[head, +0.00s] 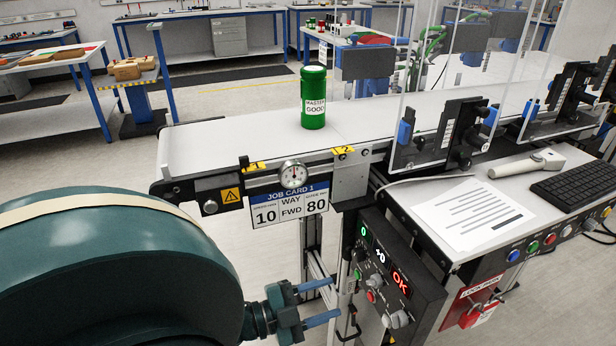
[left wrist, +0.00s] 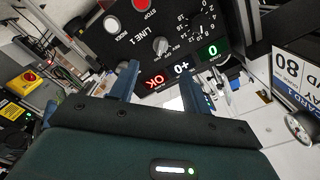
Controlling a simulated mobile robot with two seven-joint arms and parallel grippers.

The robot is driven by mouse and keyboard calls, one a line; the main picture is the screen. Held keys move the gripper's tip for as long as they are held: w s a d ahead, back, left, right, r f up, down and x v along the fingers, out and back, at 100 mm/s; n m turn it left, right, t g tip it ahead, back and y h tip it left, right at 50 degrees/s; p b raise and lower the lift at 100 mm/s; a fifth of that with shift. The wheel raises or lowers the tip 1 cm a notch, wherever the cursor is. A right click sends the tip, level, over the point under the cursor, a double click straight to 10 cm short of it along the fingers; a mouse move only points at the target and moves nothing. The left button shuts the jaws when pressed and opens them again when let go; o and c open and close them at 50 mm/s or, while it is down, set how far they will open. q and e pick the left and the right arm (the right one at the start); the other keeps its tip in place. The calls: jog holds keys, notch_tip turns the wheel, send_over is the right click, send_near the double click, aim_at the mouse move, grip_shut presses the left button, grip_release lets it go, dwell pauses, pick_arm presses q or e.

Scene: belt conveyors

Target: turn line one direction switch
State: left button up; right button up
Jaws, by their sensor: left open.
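The line one control panel (head: 388,268) hangs below the belt's front edge, with lit displays reading 0, +0 and OK, and several knobs and buttons. In the left wrist view the panel (left wrist: 150,62) shows upside down, with the words LINE 1 beside a grey selector knob (left wrist: 160,45). I cannot read labels naming it as the direction switch. My left gripper (head: 338,300) is open and empty, just left of the panel. In the left wrist view its fingers (left wrist: 160,76) point toward the panel, with the selector knob beyond the gap, apart from them. My right gripper is not in view.
A green can (head: 314,112) stands on the white belt (head: 230,138). A job card (head: 290,207) reading 10, FWD, 80 hangs under a gauge (head: 293,174). A side table holds a paper sheet (head: 466,214), scanner and keyboard (head: 578,190).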

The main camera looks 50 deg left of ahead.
pick_arm(q)
jog(key=shift+v, duration=1.75)
